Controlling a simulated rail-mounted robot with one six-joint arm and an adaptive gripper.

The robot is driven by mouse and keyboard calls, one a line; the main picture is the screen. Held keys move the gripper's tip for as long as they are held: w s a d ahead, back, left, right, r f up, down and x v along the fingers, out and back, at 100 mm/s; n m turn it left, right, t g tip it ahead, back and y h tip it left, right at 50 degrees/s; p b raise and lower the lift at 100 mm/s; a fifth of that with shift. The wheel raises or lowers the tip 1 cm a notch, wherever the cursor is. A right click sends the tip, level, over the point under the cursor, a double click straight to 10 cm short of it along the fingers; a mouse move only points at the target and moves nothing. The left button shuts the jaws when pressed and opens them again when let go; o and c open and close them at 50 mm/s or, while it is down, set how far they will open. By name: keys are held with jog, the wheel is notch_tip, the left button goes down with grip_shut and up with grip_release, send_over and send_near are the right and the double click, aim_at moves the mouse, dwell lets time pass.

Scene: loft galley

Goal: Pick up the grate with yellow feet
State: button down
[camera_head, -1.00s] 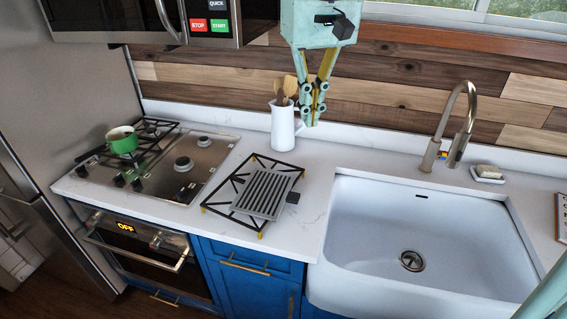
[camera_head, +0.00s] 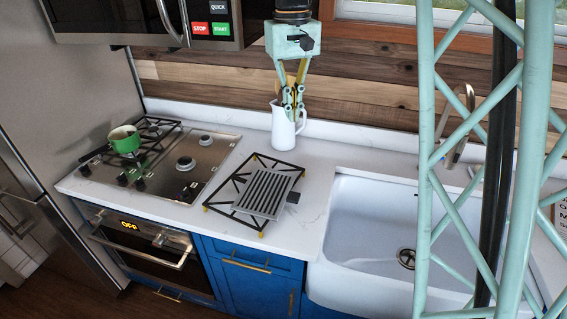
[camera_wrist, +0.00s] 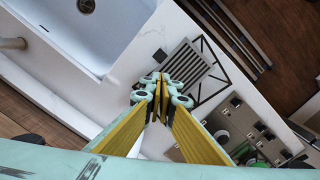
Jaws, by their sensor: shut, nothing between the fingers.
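The black grate with yellow feet (camera_head: 219,206) lies on the white counter between the cooktop and the sink. A grey ribbed plate with a dark handle (camera_head: 265,192) lies on top of it and covers much of its right part. In the wrist view the grate (camera_wrist: 207,47) shows beyond my fingers, with the ribbed plate (camera_wrist: 187,65) on it. My gripper (camera_head: 294,116) is shut and empty. In the head view it hangs in front of the white pitcher, above and behind the grate, apart from it.
A white pitcher (camera_head: 283,134) with wooden utensils stands at the wall. The steel cooktop (camera_head: 205,160) carries another black grate and a green pot (camera_head: 124,140) at left. The white sink (camera_head: 372,215) is at right, partly behind my mint-green arm structure. A microwave (camera_head: 140,22) hangs above the cooktop.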

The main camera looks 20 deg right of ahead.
jog(key=w+f+g+p, duration=0.2)
jog(key=w+f+p, duration=0.1)
jog(key=w+f, duration=1.3)
notch_tip(320, 180, down, 4)
jog(key=shift+d+p, duration=0.4)
jog(key=shift+d, duration=0.05)
jog(key=shift+f, duration=0.1)
jog(key=shift+p+x, duration=0.3)
jog(key=shift+x, duration=4.6)
jog(key=shift+s+a, duration=0.15)
jog(key=shift+s, duration=0.2)
